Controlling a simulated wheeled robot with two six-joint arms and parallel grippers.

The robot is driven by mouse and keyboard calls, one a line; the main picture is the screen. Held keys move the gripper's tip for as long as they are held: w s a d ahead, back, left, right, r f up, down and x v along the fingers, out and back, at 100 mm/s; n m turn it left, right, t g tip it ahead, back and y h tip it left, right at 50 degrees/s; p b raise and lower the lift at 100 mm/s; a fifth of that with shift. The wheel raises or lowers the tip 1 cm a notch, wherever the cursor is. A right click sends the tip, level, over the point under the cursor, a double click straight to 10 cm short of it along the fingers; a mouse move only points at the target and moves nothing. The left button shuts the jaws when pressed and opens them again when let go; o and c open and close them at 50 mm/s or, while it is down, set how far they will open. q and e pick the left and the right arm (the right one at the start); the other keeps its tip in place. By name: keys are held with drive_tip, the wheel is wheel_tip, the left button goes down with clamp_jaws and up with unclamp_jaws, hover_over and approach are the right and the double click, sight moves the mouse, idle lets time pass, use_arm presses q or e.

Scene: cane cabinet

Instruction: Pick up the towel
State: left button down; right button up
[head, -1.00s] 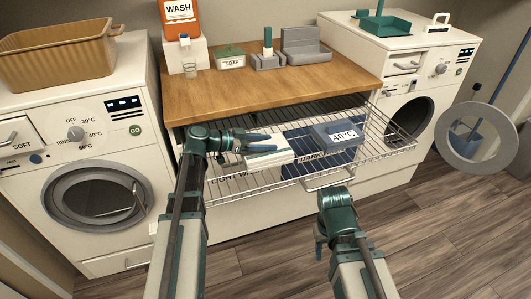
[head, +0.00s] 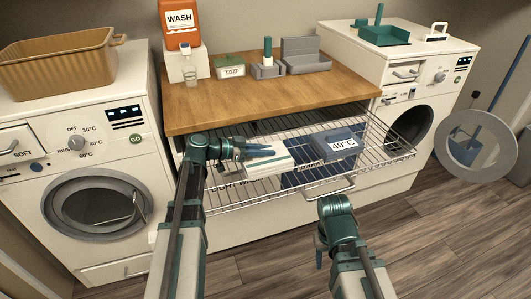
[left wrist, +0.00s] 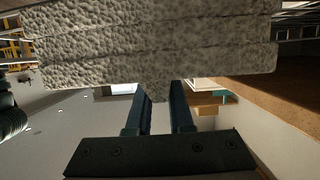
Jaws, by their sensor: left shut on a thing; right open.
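The towel (head: 269,161), a folded white one with dark stripes, is at the left of the pulled-out wire basket (head: 405,150). My left gripper (head: 262,150) is shut on the towel's edge. In the left wrist view the towel (left wrist: 150,50) fills the top as thick, rough, folded layers, and the two fingers (left wrist: 161,100) run up to it. Whether the towel touches the basket floor is hard to tell. My right gripper (head: 319,252) is open and empty, low in front of the basket.
The wooden counter (head: 265,100) overhangs the basket's back. Washing machines stand left (head: 90,170) and right (head: 410,75). The floor in front is clear.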

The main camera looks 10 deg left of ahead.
use_arm(q)
wheel_tip(320, 180, up, 4)
drive_tip(key=p, duration=0.3)
drive_tip(key=shift+p, duration=0.3)
drive_tip(key=s+d, duration=0.3)
drive_tip(key=d, duration=0.1)
drive_tip(key=s+d, duration=0.3)
drive_tip(key=d, duration=0.1)
drive_tip(key=s+d, duration=0.3)
drive_tip(key=d, duration=0.2)
drive_tip(key=shift+s+r+p, duration=0.3)
drive_tip(key=shift+r+p, duration=0.05)
